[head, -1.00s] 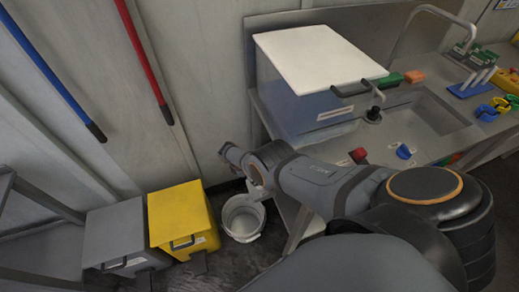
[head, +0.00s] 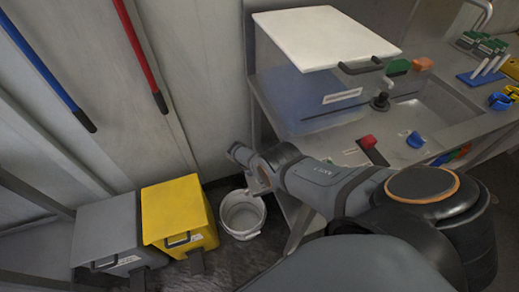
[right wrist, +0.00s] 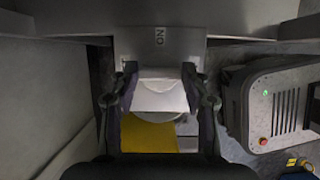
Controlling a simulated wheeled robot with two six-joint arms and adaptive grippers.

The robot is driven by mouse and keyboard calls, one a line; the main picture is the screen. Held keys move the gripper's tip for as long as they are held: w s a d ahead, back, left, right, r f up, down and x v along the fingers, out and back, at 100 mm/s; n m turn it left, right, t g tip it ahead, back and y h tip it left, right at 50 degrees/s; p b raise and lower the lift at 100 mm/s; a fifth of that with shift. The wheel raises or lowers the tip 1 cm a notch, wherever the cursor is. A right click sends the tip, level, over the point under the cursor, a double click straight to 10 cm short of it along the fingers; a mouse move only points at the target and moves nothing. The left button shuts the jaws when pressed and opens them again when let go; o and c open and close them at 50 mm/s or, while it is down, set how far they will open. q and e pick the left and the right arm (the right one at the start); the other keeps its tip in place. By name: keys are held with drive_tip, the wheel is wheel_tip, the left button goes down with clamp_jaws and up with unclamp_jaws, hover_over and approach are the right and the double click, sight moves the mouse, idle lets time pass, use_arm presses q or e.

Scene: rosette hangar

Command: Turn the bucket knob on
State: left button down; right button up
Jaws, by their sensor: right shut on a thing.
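My right arm reaches in from the right in the head view, and its end is beside the sink bench, above a pale bucket (head: 243,214) on the floor. The fingertips are hidden there. In the right wrist view my right gripper (right wrist: 160,98) is shut on a pale, block-shaped piece, which I take to be the bucket knob (right wrist: 160,97). A grey panel with an upside-down "ON" label (right wrist: 159,37) is just above it in the picture. The bucket's round rim (right wrist: 160,117) shows behind the piece. The knob's exact angle is unclear. My left gripper is not in view.
A yellow bin (head: 172,205) and a grey bin (head: 108,233) stand left of the bucket. The bench (head: 440,117) carries a white-lidded tank (head: 325,38), a red knob (head: 368,141) and a blue knob (head: 415,140). A grey machine (right wrist: 275,105) is at right in the wrist view.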

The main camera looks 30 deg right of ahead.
drive_tip(key=shift+c, duration=1.2)
drive_tip(key=n+t+p, duration=0.1)
drive_tip(key=n+p, duration=0.2)
drive_tip(key=shift+s+r, duration=0.15)
drive_tip(key=n+t+p, duration=0.1)
drive_tip(key=n+p, duration=0.1)
drive_tip(key=n, duration=0.2)
drive_tip(key=shift+s+t+p, duration=0.1)
drive_tip(key=shift+t+p, duration=0.2)
drive_tip(key=shift+p, duration=0.1)
drive_tip(key=n+t+p, duration=0.1)
drive_tip(key=n, duration=0.1)
drive_tip(key=shift+s+n+y, duration=0.1)
drive_tip(key=shift+n+y, duration=0.2)
drive_tip(key=shift+y, duration=0.1)
drive_tip(key=n+p, duration=0.1)
drive_tip(key=n, duration=0.2)
drive_tip(key=shift+d+t+y, duration=0.1)
drive_tip(key=shift+t+y, duration=0.3)
drive_tip(key=shift+f+n+t+y+p, duration=0.15)
drive_tip(key=shift+n+y+p, duration=0.15)
drive_tip(key=shift+n, duration=0.6)
drive_tip(key=shift+f+n+t+y+p, duration=0.1)
drive_tip(key=shift+n+t+y+p, duration=0.15)
drive_tip(key=shift+n, duration=0.65)
